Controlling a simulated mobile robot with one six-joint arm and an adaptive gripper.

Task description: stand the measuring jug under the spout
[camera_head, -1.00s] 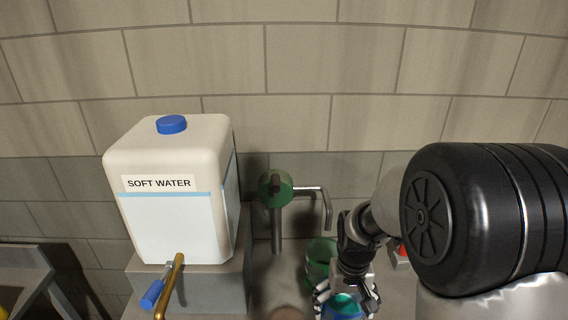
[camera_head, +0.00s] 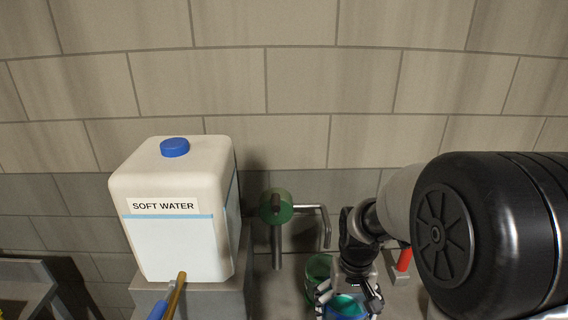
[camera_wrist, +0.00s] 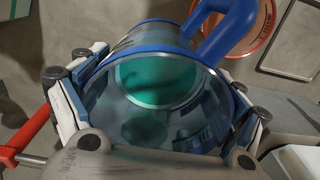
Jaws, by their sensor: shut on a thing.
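The measuring jug (camera_wrist: 175,139) is clear, with a blue rim and a blue handle (camera_wrist: 228,32). Its open mouth faces the wrist camera, and green shows inside. My gripper (camera_wrist: 160,100) is shut around it, with fingers on both sides. In the head view my gripper (camera_head: 348,298) and the jug (camera_head: 345,309) are at the bottom edge, partly cut off. A bent grey metal spout (camera_head: 326,228) reaches right from a green round body (camera_head: 276,206). The jug appears below and slightly right of that spout; the depth between them is unclear.
A white SOFT WATER tank (camera_head: 170,245) with a brass tap (camera_head: 177,292) stands left on a grey block. A green container (camera_head: 318,268) sits under the spout, beside my gripper. A red item (camera_head: 404,260) is to the right. The block wall closes the back.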

